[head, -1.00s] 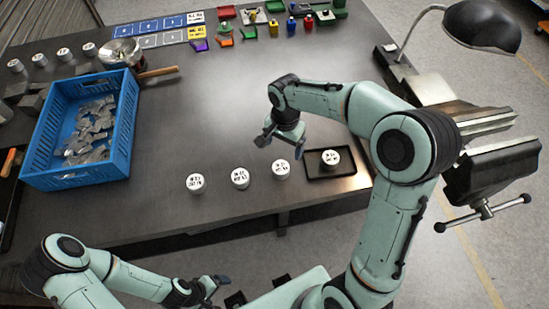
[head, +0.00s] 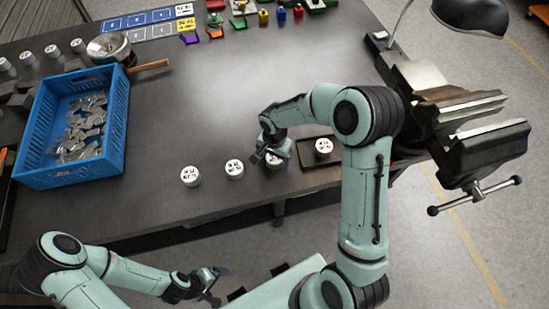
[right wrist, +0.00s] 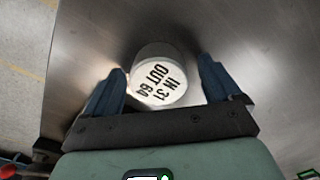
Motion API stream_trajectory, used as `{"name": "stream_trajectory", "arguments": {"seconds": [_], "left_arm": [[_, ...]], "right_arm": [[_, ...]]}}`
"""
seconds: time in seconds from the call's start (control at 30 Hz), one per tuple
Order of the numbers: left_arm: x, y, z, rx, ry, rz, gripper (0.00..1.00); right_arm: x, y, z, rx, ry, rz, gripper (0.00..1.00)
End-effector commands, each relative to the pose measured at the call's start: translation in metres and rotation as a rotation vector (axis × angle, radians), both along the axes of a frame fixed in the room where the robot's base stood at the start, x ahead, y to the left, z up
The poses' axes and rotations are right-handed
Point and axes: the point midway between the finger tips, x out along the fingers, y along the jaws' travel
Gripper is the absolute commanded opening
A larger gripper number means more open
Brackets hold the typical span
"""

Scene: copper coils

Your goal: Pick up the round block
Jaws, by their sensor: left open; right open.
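A round block (right wrist: 160,80) with a white top marked "IN 31 OUT 64" shows in the right wrist view, between the fingers of my right gripper (right wrist: 163,88). The fingers are open, one on each side, with a gap visible at the right finger. In the head view this block (head: 275,161) is partly hidden under my right gripper (head: 270,157). Two similar round blocks, one (head: 235,169) and another (head: 190,176), stand to its left. A further one (head: 323,148) stands on a dark tray (head: 309,160) to the right. My left gripper (head: 213,284) is open and empty, off the table's front edge.
A blue crate (head: 70,178) of grey metal pieces stands at the left. A metal pot (head: 107,47) and coloured items (head: 240,20) are at the back. A vise (head: 480,145) and a black lamp (head: 470,14) are at the right. The table's middle (head: 200,110) is clear.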

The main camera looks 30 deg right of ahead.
Motion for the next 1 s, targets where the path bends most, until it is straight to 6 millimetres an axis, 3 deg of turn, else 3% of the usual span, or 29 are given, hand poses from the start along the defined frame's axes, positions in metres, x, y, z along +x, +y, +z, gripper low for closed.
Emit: {"name": "stream_trajectory", "arguments": {"seconds": [0.2,0.4,0.43,0.77,1.0], "left_arm": [[0.0,0.0,0.0,0.0,0.001,0.0,0.91],[0.0,0.0,0.0,0.0,0.001,0.0,0.91],[0.0,0.0,0.0,0.0,0.001,0.0,0.91],[0.0,0.0,0.0,0.0,0.0,0.0,0.91],[0.001,0.0,0.001,0.0,0.0,0.0,0.91]], "right_arm": [[0.0,0.0,-0.001,0.0,0.0,0.0,0.91],[0.0,0.0,-0.001,0.0,0.0,0.0,0.26],[0.0,0.0,-0.001,0.0,0.0,0.0,0.23],[0.001,0.0,0.003,0.0,-0.002,0.0,0.23],[0.001,0.0,0.032,0.001,-0.007,0.0,0.23]]}}
